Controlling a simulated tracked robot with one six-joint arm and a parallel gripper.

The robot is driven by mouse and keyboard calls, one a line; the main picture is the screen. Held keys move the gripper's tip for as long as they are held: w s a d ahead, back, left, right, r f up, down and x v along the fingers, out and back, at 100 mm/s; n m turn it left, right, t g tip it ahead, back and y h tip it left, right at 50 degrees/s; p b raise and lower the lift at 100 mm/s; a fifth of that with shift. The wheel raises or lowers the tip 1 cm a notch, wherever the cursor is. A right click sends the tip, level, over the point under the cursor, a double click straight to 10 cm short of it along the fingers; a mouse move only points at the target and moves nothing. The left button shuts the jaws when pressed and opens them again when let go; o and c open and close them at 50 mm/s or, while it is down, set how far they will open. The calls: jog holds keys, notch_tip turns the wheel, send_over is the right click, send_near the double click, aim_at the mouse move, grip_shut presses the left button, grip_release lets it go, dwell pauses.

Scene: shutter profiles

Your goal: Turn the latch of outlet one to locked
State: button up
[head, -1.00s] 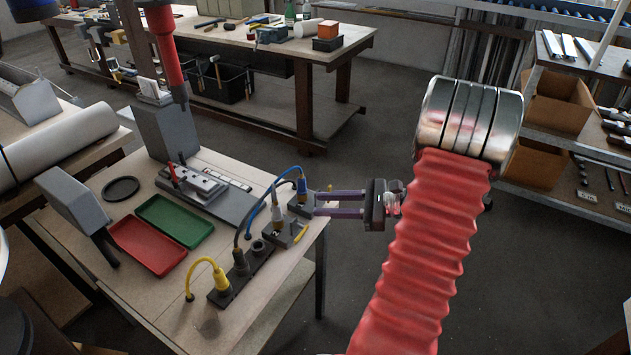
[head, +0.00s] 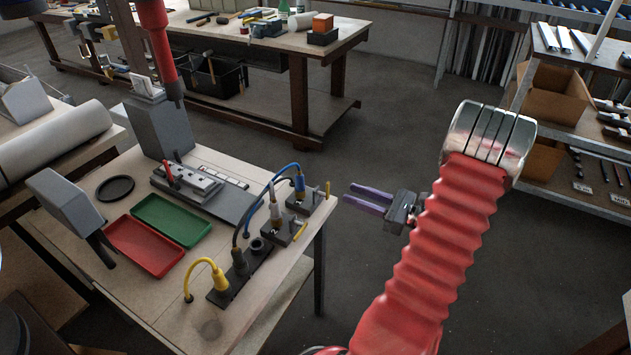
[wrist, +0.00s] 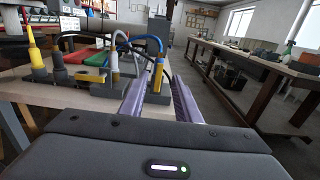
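A row of dark outlet blocks stands along the table's right edge. The far block (head: 306,205) carries a blue plug (head: 300,184), and a yellow latch (head: 327,188) sticks up at its right end. I cannot read which is outlet one. My gripper (head: 348,191) is open and empty, to the right of the far latch, beyond the table edge. In the wrist view an upright yellow latch (wrist: 158,75) shows between the fingers, farther off, not touched.
A dark base (head: 222,296) with a yellow plug (head: 220,279) sits nearer on the table. A red tray (head: 145,247), a green tray (head: 171,220) and a grey panel (head: 236,206) lie left of the outlets. Floor right of the table is free.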

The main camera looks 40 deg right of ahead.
jog(key=x, duration=1.3)
jog(key=shift+a, duration=0.1)
grip_shut()
